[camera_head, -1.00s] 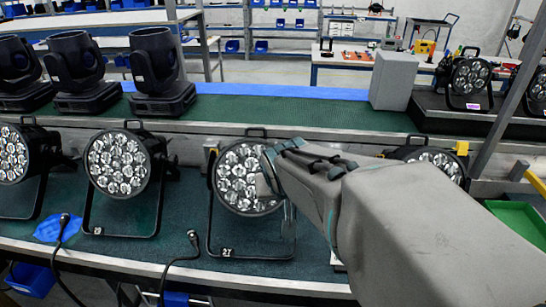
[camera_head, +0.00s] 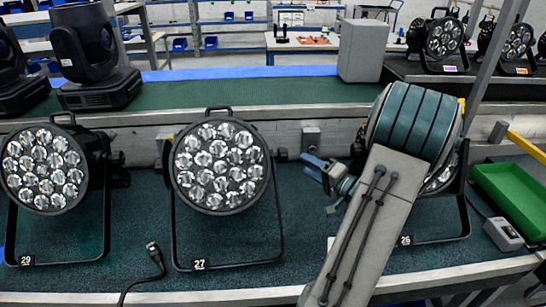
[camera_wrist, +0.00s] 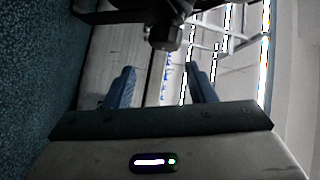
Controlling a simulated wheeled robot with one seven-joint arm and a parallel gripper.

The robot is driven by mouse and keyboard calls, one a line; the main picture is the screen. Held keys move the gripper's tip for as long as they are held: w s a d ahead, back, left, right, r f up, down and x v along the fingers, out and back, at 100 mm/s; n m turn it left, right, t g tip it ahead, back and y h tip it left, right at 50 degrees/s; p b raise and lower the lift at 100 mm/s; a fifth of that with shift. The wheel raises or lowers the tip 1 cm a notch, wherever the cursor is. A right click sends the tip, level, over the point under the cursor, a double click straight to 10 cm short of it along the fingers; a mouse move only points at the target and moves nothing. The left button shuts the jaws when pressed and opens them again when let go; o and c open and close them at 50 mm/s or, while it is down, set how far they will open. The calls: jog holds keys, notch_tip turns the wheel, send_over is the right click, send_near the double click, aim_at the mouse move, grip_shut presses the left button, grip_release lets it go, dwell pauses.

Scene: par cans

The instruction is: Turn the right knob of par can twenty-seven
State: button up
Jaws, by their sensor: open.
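Par can twenty-seven (camera_head: 219,162) stands upright in its black bracket, with the label 27 at the bracket's foot, left of my arm in the head view. A small dark shape beside its right edge looks like the right knob (camera_head: 281,155). My gripper (camera_head: 314,166) is to the right of it, pointing left at about the can's mid-height. In the wrist view a dark knob (camera_wrist: 165,37) shows beyond my gripper (camera_wrist: 161,77), roughly in line with the gap between the blue fingers. The fingers are apart, with nothing between them.
Par can twenty-nine (camera_head: 44,168) stands to the left. Par can twenty-six (camera_head: 449,171) is partly hidden behind my arm. A black cable (camera_head: 155,264) lies at the table's front. A grey rail (camera_head: 140,137) runs behind; a green tray (camera_head: 520,199) is at right.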

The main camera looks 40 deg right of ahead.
aim_at(280, 152)
jog(key=shift+m+t+y, duration=0.6)
jog(key=shift+y, duration=0.2)
jog(key=x, duration=1)
jog(key=shift+w+a+f+b, duration=0.35)
jog(key=shift+w, duration=0.05)
jog(key=c, duration=0.7)
